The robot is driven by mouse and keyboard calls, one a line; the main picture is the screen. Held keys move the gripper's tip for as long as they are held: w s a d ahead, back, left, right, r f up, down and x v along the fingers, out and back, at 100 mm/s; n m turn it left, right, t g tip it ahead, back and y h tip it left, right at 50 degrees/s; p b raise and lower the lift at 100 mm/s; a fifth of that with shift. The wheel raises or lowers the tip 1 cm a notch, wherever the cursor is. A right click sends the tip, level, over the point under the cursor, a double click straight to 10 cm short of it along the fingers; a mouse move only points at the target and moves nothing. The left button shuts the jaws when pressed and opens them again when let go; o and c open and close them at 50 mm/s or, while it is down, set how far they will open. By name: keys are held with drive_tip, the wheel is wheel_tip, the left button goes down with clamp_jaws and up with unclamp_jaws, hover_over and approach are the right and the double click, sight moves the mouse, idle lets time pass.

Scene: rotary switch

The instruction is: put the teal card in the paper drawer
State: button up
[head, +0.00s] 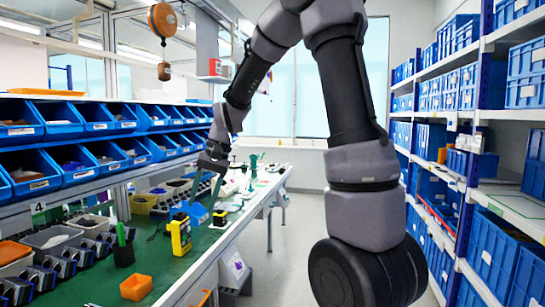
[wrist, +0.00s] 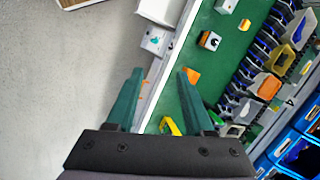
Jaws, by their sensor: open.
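My gripper (head: 206,184) hangs above the green workbench in the head view, with its fingers pointing down. In the wrist view my gripper (wrist: 160,72) has its two dark green fingers spread apart with nothing between them. A white box with a small teal mark (wrist: 155,41) lies beyond the fingertips at the bench edge in the wrist view. I cannot clearly make out the paper drawer.
Blue bins (head: 72,165) line the racks above. Shelves of blue crates (head: 493,255) stand at right. The aisle floor (head: 290,240) between is clear.

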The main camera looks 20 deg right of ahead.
drive_tip(key=s+d+r+t+h, duration=0.1)
drive_tip(key=s+d+r+t, duration=0.2)
drive_tip(key=s+d+r, duration=0.3)
drive_tip(key=s+d+r+t, duration=0.4)
drive_tip(key=s+d+r, duration=0.2)
drive_tip(key=s, duration=0.5)
drive_tip(key=shift+d+r+h, duration=0.4)
drive_tip(key=shift+r, duration=0.4)
